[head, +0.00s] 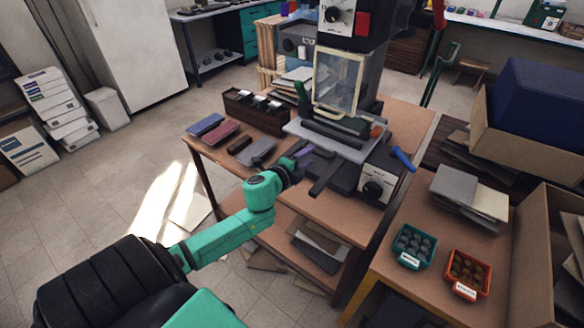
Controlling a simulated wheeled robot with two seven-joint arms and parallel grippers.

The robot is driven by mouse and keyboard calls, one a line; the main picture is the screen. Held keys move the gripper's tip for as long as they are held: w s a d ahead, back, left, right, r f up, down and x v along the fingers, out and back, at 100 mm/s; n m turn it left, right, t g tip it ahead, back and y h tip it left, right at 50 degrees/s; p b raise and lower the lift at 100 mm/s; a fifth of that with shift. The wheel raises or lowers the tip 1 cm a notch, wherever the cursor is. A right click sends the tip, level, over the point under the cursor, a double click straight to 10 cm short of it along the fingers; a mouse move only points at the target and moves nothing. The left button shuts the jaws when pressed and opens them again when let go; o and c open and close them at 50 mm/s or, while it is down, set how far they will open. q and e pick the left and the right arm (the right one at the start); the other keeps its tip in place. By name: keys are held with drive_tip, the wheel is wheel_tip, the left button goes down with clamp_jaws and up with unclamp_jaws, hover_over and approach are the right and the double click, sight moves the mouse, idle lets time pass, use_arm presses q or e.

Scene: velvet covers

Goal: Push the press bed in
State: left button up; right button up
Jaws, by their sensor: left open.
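The press (345,35) stands on a brown-topped table, with a black upper body, a red button and a dial. Its press bed (352,152) is a light grey plate that sticks out at the front, with a dark bar lying across it. A dark handle-like bar (325,176) reaches out from below the bed toward me. My left gripper (303,157) is open, just left of this bar and in front of the bed's left corner. I cannot tell whether it touches either. A small purple patch shows at its fingers. My right gripper is not in view.
Flat covers in blue (205,124), red (221,134) and grey (257,151) lie on the table to the left, near a brown box (257,112). A blue-handled lever (402,158) sticks out at the press's right. Teal (412,246) and orange (467,273) bins sit on the right table.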

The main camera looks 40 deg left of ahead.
use_arm(q)
drive_tip(key=v, duration=0.9)
drive_tip(key=shift+s+r, duration=0.15)
drive_tip(key=shift+s, duration=0.25)
drive_tip(key=shift+d, duration=0.1)
drive_tip(key=b+x, duration=0.6)
drive_tip(key=x, duration=0.6)
drive_tip(key=shift+w+d, duration=0.15)
drive_tip(key=shift+w, duration=0.2)
clamp_jaws()
idle(0.5)
